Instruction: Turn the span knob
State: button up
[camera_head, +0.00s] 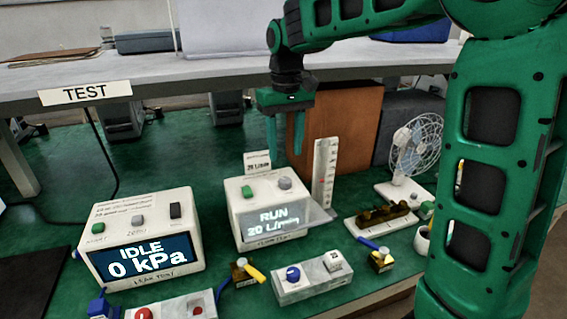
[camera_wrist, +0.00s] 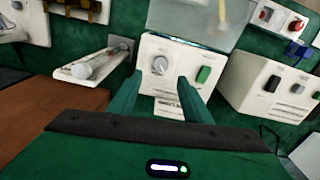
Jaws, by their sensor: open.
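A round grey knob (camera_head: 285,183) sits on top of the white box (camera_head: 248,215) whose display reads RUN 20 L/min. No label naming it as span is readable. In the wrist view the knob (camera_wrist: 160,65) shows ahead of and between my two fingertips, with a green button (camera_wrist: 203,74) to its right. My gripper (camera_head: 285,148) is open and empty, its fingers pointing down, above and behind this box. It is apart from the knob. Its fingers also frame the view in the wrist camera (camera_wrist: 159,80).
A flow tube on a white stand (camera_head: 325,172) stands close right of the box, and a brown box (camera_head: 340,125) behind. A second white box (camera_head: 140,238) reads IDLE 0 kPa at left. A grey block with a blue knob (camera_head: 292,273) lies in front. A fan (camera_head: 417,145) stands right.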

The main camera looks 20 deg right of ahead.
notch_tip(320, 180, up, 2)
jog(key=shift+r, duration=0.1)
dwell(0.4)
jog(key=s+d+f+m, duration=0.2)
jog(key=s+d+f, duration=0.2)
jog(key=s, duration=0.6)
jog(key=s+d+f+m, duration=0.3)
jog(key=s+d, duration=0.4)
jog(key=s, duration=0.4)
jog(key=s+d+f+m, duration=0.2)
jog(key=s+d+f, duration=0.3)
jog(key=s, duration=0.5)
jog(key=shift+s+d+m, duration=0.3)
jog(key=shift+s+d, duration=0.05)
jog(key=shift+d, duration=0.5)
